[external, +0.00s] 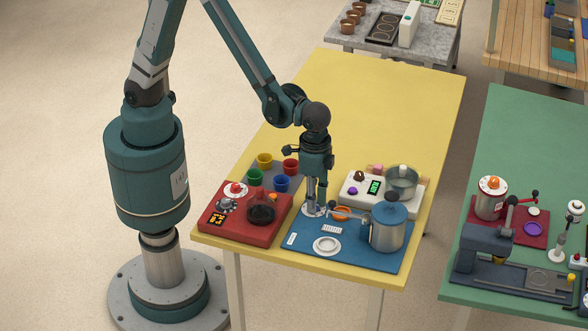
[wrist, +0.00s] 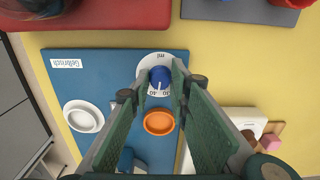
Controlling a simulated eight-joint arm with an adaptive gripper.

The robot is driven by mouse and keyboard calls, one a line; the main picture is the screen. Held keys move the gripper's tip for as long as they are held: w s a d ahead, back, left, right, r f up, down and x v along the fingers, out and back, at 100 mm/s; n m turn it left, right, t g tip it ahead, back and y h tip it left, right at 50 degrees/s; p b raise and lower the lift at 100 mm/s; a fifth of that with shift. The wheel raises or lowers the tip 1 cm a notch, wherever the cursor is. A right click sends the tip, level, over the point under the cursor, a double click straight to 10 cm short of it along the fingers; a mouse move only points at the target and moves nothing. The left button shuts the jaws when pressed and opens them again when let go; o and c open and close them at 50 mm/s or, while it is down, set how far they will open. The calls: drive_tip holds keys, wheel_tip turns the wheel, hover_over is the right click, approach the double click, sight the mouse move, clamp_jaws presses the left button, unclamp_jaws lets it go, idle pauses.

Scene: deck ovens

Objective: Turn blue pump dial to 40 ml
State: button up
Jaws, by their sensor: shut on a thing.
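The blue pump dial (wrist: 160,77) sits on a white round scale plate (wrist: 152,58) marked "ml", with 30 and 40 among its figures. A pale pointer mark on the dial faces the lower side, close to the 30 and 40; its exact reading is too small to tell. The plate is fixed on the blue board (external: 293,253). My gripper (wrist: 160,72) points down and is shut on the dial, one finger on each side. In the external view my gripper (external: 315,203) stands over the white plate (external: 307,212) and hides the dial.
An orange dish (wrist: 159,123) lies close beside the dial. A red station (external: 222,235) is left, coloured cups (external: 290,166) behind, a white unit (external: 412,203) right.

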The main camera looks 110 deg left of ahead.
drive_tip(key=shift+m, duration=1.2)
drive_tip(key=o, duration=0.9)
drive_tip(key=shift+r, duration=0.15)
drive_tip(key=shift+r, duration=5.85)
